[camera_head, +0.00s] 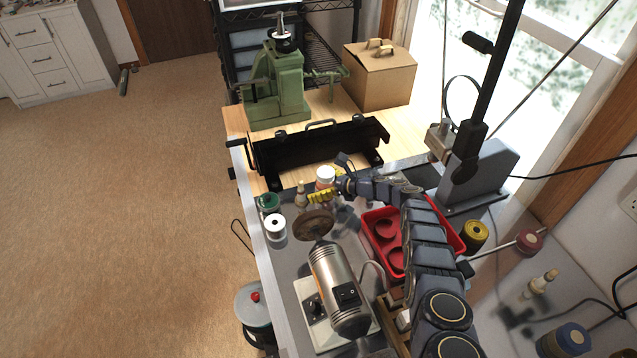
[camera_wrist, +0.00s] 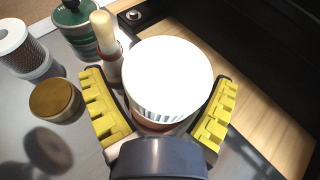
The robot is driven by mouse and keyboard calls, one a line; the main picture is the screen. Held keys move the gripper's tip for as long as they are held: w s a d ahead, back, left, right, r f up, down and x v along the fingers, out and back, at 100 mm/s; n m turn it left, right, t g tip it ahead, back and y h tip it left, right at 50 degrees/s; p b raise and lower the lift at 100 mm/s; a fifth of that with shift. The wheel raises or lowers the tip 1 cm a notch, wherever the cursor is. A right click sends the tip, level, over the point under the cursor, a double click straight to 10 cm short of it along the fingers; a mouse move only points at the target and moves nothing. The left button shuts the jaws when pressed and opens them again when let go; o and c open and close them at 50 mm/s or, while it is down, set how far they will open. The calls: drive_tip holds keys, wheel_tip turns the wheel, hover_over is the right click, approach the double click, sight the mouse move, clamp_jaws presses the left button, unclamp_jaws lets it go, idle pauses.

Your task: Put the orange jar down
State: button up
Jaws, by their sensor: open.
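The orange jar (camera_head: 325,175) has a wide white ribbed lid and stands upright near the far end of the grey metal bench top. In the wrist view its lid (camera_wrist: 168,78) hides most of the orange body; a strip of orange shows below the lid. My gripper (camera_head: 325,194) is open around the jar. Its yellow ridged fingers (camera_wrist: 160,88) lie on both sides, with a visible gap on the right; contact on the left cannot be told. The jar's base is hidden.
A cream-tipped bottle (camera_wrist: 104,38) stands close left of the jar. A green jar (camera_head: 269,203) and a white spool (camera_head: 275,228) stand further left. A black metal frame (camera_head: 315,150) lies behind. A grinder (camera_head: 338,285) and red tray (camera_head: 378,218) are nearer.

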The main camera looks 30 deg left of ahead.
drive_tip(key=shift+d, duration=0.1)
drive_tip(key=v, duration=1.2)
